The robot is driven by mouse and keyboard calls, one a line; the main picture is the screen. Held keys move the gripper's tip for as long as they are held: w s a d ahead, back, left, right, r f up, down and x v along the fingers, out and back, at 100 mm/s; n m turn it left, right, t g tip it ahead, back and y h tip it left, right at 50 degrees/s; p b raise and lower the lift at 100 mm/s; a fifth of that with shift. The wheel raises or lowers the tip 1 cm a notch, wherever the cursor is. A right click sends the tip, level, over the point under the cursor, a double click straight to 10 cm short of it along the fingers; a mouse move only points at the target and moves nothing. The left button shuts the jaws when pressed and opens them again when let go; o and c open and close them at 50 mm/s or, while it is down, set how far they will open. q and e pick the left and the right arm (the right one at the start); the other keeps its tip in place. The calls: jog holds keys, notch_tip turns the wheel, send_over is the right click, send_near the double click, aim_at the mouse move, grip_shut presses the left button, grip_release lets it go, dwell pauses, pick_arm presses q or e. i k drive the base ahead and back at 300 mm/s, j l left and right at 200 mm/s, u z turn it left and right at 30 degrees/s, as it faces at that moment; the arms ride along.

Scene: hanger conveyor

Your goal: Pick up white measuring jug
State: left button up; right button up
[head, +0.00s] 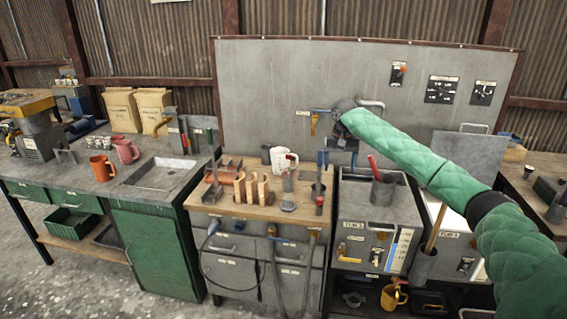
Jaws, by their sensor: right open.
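The white measuring jug (283,160) stands on the wooden worktop, towards its back edge near the grey panel. Its lower part is partly hidden by items in front of it. My right gripper (340,143) is at the end of the green-sleeved arm that comes in from the right. It is open and appears empty, in the air to the right of the jug and a little higher in the picture, apart from it. Its fingers are small and dark here. My left gripper is not in view.
Orange-brown upright pieces (252,188) stand on the wooden worktop (228,206) in front of the jug, with small tools nearby. A grey cup with a red-handled tool (384,188) stands to the right. The tall grey panel (270,90) closes off the back.

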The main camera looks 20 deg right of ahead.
aim_at(286, 162)
jog(key=i, duration=1.45)
